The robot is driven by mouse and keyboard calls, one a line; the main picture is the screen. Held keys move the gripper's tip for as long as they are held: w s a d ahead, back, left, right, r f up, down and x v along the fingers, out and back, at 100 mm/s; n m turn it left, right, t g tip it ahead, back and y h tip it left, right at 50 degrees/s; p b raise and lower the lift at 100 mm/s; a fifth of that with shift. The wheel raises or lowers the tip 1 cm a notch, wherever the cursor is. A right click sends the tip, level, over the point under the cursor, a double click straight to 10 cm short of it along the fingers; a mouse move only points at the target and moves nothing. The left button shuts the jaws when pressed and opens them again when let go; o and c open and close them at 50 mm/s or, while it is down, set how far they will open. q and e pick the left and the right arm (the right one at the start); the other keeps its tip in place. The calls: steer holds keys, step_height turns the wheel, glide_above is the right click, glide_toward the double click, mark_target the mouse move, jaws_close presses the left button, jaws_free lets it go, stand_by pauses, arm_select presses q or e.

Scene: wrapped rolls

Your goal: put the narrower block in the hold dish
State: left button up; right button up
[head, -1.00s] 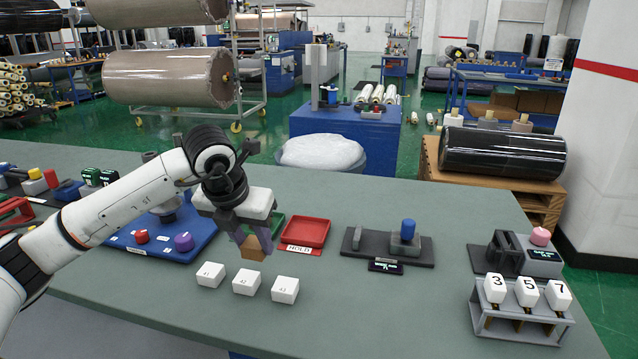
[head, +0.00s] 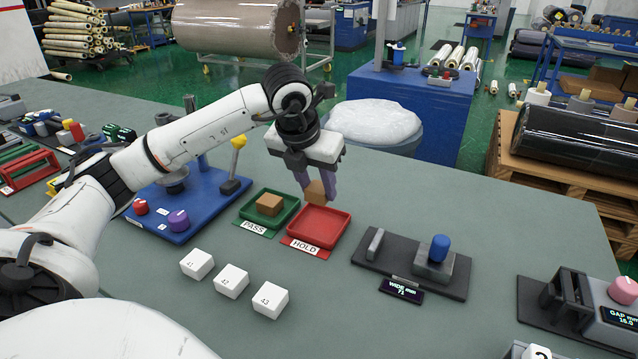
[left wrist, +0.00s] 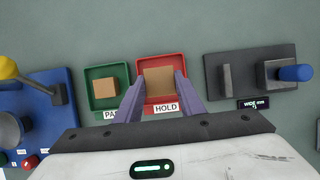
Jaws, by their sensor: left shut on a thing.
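My left gripper (head: 318,188) is shut on a tan block (head: 316,196) and holds it up over the red hold dish (head: 322,240). In the left wrist view the held block (left wrist: 158,82) sits between the fingers, with the red rim around it in the picture. A second tan block (head: 269,204) lies in the green pass dish (head: 247,217), left of the hold dish. The frames do not clearly show which block is narrower. My right gripper is not in view.
A dark width gauge (head: 375,268) with a blue knob and a display reading 71 stands right of the hold dish. Several white numbered blocks (head: 231,281) lie in front. A blue board (head: 178,222) with knobs stands left of the green dish.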

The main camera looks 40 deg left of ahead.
mark_target(318, 203)
arm_select(q)
steer(key=shift+f+b, duration=0.2)
steer(key=shift+b, duration=0.1)
step_height(318, 203, down, 2)
steer(key=shift+w+f+b, duration=0.1)
steer(key=shift+b, duration=0.8)
steer(key=shift+f+b, duration=0.65)
steer(key=shift+f, duration=0.05)
steer(key=shift+f+b, duration=0.35)
steer(key=shift+f, duration=0.1)
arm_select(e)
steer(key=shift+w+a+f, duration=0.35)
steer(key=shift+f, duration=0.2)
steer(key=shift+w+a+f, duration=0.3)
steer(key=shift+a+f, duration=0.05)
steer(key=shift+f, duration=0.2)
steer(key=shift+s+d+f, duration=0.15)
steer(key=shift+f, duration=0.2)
arm_select(q)
steer(key=shift+f, duration=0.15)
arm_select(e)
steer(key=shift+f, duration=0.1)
